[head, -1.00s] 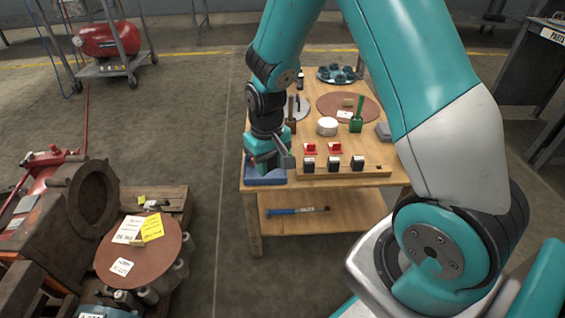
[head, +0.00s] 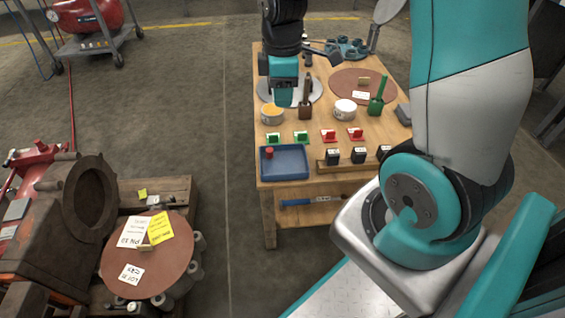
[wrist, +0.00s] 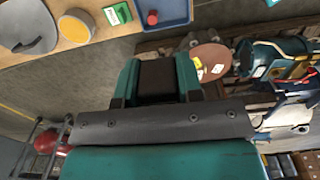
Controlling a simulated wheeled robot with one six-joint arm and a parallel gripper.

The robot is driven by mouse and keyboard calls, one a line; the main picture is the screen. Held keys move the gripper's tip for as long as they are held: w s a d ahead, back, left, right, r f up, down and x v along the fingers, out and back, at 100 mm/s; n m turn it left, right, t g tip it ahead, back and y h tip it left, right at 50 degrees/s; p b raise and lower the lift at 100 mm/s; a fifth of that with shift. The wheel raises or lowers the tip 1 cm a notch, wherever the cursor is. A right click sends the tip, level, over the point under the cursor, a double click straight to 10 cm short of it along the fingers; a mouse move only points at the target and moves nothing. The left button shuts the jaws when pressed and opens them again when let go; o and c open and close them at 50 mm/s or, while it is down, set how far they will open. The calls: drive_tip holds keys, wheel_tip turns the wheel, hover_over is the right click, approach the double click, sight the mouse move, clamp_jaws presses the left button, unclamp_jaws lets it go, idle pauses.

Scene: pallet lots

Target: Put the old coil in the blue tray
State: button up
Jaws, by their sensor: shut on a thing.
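The blue tray (head: 284,174) sits at the front left corner of the wooden table, with a small red cylinder (head: 268,154) in its left part. It also shows at the top of the wrist view (wrist: 176,12). My gripper (head: 284,97) is in the air, behind and above the tray in the head view. In the wrist view my gripper (wrist: 157,85) is shut on a dark brown block (wrist: 157,76) between its teal fingers. I cannot tell from its look whether this block is the old coil. In the head view the fingers hide it.
A yellow-topped tin (head: 272,117), a white tin (head: 345,109) and upright brushes (head: 377,107) stand farther back. A labelled brown disc (head: 150,262) is at lower left.

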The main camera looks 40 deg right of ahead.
sight(284, 164)
wheel_tip(284, 164, down, 20)
drive_tip(key=b, duration=0.9)
drive_tip(key=shift+s, duration=0.1)
drive_tip(key=shift+r, duration=0.15)
drive_tip(key=o, duration=0.5)
drive_tip(key=shift+f, duration=0.2)
drive_tip(key=o, duration=0.4)
drive_tip(key=shift+o, duration=0.2)
drive_tip(key=shift+r, duration=0.15)
